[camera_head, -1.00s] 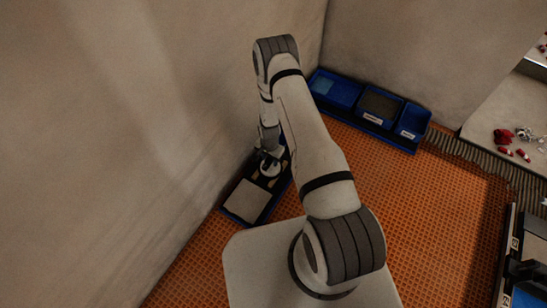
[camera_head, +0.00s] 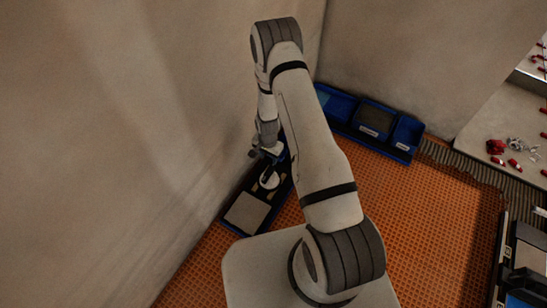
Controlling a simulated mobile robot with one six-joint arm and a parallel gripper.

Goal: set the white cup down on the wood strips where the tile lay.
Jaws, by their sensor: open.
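The white cup (camera_head: 269,181) stands in the dark tray (camera_head: 266,204) by the left wall, just beyond the pale square tile (camera_head: 246,214). The wood strips are small and mostly hidden here; I cannot tell exactly how the cup rests on them. My gripper (camera_head: 266,162) is open and points down just above the cup. The fingertips are small and dark, so I cannot tell whether they still touch the cup.
Blue bins (camera_head: 367,121) stand in the back corner. Orange ribbed floor (camera_head: 410,210) lies open to the right of my arm. Red clips (camera_head: 495,146) lie on the grey surface at right. The wall is close on the left.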

